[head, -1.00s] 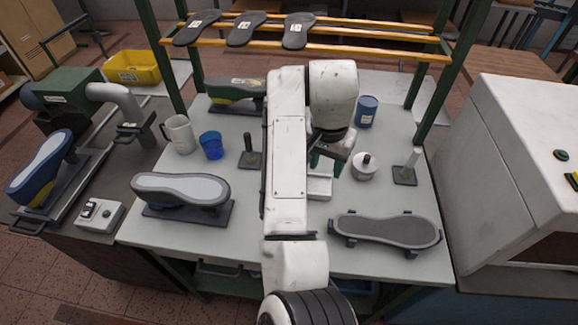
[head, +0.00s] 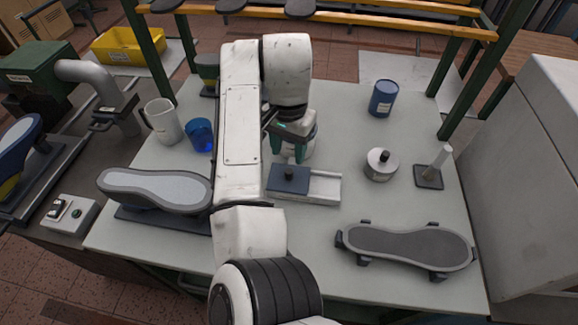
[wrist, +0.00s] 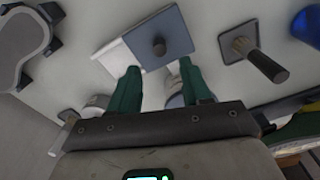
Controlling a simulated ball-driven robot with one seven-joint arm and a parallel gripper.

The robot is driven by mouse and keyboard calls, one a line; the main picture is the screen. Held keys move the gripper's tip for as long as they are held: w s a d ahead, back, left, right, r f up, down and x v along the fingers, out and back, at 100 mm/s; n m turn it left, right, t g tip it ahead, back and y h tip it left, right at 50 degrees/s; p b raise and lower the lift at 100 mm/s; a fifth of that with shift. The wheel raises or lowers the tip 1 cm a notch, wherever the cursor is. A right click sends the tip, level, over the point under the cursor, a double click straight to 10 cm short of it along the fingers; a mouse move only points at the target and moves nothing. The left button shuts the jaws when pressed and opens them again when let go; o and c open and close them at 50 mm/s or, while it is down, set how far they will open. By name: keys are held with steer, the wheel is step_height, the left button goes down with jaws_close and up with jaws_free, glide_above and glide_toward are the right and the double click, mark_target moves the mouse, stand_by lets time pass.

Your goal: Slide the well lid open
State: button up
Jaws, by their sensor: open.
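The well lid is a flat blue-grey square plate (head: 282,184) with a black knob (head: 290,173). It lies over the left part of a long white base (head: 325,189), whose right part is bare. The wrist view shows the lid (wrist: 172,27), its knob (wrist: 158,47) and a bare strip of the white base (wrist: 117,56). My gripper (head: 292,156) is open and empty, just behind the lid in the head view. In the wrist view its green fingertips (wrist: 158,66) are spread, with the knob ahead of the gap between them. Whatever lies under the lid is hidden.
A round lidded tin (head: 381,168), a peg stand (head: 430,177) and a sole on a rack (head: 410,245) stand right. A blue can (head: 383,99) is behind. A shoe last (head: 155,188), white mug (head: 163,120) and blue cup (head: 200,135) stand left.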

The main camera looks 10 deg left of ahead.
mark_target(289, 171)
step_height(289, 171, down, 8)
steer(key=shift+r+p, duration=0.15)
steer(key=shift+p, duration=0.2)
jaws_close()
stand_by(0.4)
